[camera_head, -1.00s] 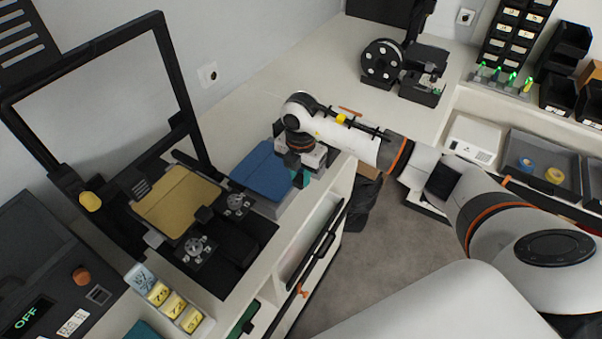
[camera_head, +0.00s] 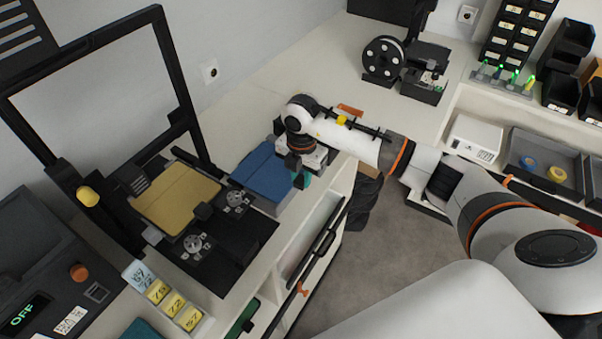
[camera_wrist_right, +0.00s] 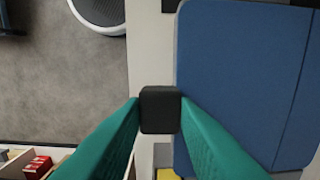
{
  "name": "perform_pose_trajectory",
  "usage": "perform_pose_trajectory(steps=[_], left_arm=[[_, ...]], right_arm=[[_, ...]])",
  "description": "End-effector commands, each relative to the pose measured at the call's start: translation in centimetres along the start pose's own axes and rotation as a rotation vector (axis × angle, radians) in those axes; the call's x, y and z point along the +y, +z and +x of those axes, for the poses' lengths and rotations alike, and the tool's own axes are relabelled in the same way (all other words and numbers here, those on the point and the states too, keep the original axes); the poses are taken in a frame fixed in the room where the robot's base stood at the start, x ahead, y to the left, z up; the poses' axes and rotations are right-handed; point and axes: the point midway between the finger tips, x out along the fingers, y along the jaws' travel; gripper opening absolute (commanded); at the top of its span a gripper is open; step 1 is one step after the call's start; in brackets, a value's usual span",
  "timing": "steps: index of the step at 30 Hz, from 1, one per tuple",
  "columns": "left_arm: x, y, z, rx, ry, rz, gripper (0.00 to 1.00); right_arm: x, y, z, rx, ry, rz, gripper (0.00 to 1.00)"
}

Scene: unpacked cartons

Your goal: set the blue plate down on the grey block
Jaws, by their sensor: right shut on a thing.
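The blue plate (camera_head: 262,172) lies roughly level beside the black machine in the head view. It fills the right part of the right wrist view (camera_wrist_right: 240,80). My right gripper (camera_head: 301,179) is at its right edge, with teal fingers shut on a small black tab of the plate, as the wrist view (camera_wrist_right: 160,108) shows. A pale grey edge of the grey block (camera_head: 274,209) shows under the plate's near side. The plate covers most of the block, and I cannot tell whether the two touch. My left gripper is not in view.
A black machine with a yellow plate (camera_head: 176,197) and a tall frame stands to the left. Number blocks (camera_head: 170,300) sit near the counter's front. A spool (camera_head: 383,60) stands at the back. The counter between the spool and blue plate is largely clear.

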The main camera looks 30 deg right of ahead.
Motion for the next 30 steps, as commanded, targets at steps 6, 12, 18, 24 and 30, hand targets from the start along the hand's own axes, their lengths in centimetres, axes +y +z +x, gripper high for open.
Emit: perform_pose_trajectory(steps=[6,12,18,24,30], left_arm=[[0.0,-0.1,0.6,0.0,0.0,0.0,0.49],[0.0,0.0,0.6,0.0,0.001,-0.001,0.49],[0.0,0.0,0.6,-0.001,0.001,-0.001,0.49],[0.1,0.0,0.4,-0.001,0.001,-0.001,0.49],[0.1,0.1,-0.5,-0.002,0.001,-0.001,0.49]], right_arm=[[0.0,0.0,0.8,0.0,-0.001,0.0,0.0],[0.0,0.0,0.8,0.0,-0.001,0.0,0.48],[0.0,0.0,0.8,0.0,-0.001,0.0,0.52],[0.0,0.0,0.5,0.0,0.0,0.0,0.52],[0.0,0.0,-0.7,0.0,0.0,0.0,0.52]])
